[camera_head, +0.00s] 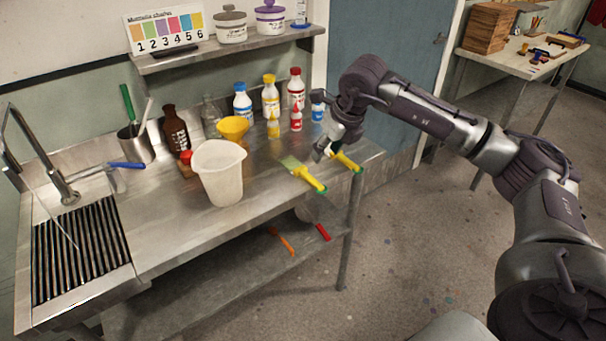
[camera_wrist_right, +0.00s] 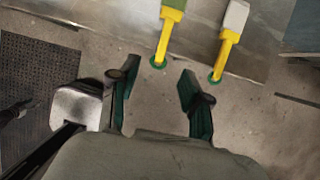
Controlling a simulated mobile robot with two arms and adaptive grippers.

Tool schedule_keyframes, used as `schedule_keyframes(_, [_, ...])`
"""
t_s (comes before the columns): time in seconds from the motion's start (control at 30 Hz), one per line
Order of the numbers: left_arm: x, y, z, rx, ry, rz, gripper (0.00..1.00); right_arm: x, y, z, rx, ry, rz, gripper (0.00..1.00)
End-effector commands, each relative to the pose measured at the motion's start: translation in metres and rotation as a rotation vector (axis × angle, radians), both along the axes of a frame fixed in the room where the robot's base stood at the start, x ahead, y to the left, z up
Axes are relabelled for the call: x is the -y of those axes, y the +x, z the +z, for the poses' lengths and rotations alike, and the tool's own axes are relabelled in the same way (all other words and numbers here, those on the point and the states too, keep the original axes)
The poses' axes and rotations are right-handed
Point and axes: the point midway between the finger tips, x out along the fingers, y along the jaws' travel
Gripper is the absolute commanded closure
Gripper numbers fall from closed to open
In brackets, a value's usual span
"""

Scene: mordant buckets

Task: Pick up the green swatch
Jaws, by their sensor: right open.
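A yellow-handled brush-like tool with a flat pale-green head (camera_head: 291,163) lies on the metal bench near its front edge. It is the only loose green-headed piece I can make out, and I take it as the green swatch. In the right wrist view its green head (camera_wrist_right: 176,4) is cut by the top edge, and its yellow handle points toward my gripper. My right gripper (camera_head: 324,152) is open and empty, above the bench's front right part. In the wrist view its fingers (camera_wrist_right: 155,88) are apart, short of the handle's end. My left gripper is not in view.
A second yellow-handled tool with a grey-white head (camera_wrist_right: 237,15) lies close on the right. A white jug (camera_head: 219,172), a yellow funnel (camera_head: 232,127) and several bottles stand on the bench. A numbered colour card (camera_head: 165,30) is on the shelf (camera_head: 240,47).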

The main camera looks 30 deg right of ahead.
Motion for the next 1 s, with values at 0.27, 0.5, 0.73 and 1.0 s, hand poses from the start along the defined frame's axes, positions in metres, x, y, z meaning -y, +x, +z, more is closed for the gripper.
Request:
schedule_keyframes(0.27, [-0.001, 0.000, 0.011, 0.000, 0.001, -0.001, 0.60, -0.001, 0.018, -0.045, -0.010, -0.005, -0.002, 0.52])
schedule_keyframes(0.5, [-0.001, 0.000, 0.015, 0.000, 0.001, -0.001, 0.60, -0.002, 0.030, -0.074, -0.005, -0.003, -0.001, 0.52])
schedule_keyframes(0.73, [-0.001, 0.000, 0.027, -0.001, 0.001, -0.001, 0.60, 0.001, 0.039, -0.092, -0.008, -0.004, -0.001, 0.52])
schedule_keyframes(1.0, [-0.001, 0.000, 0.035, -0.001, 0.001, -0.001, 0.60, 0.002, 0.053, -0.123, -0.004, -0.003, 0.000, 0.52])
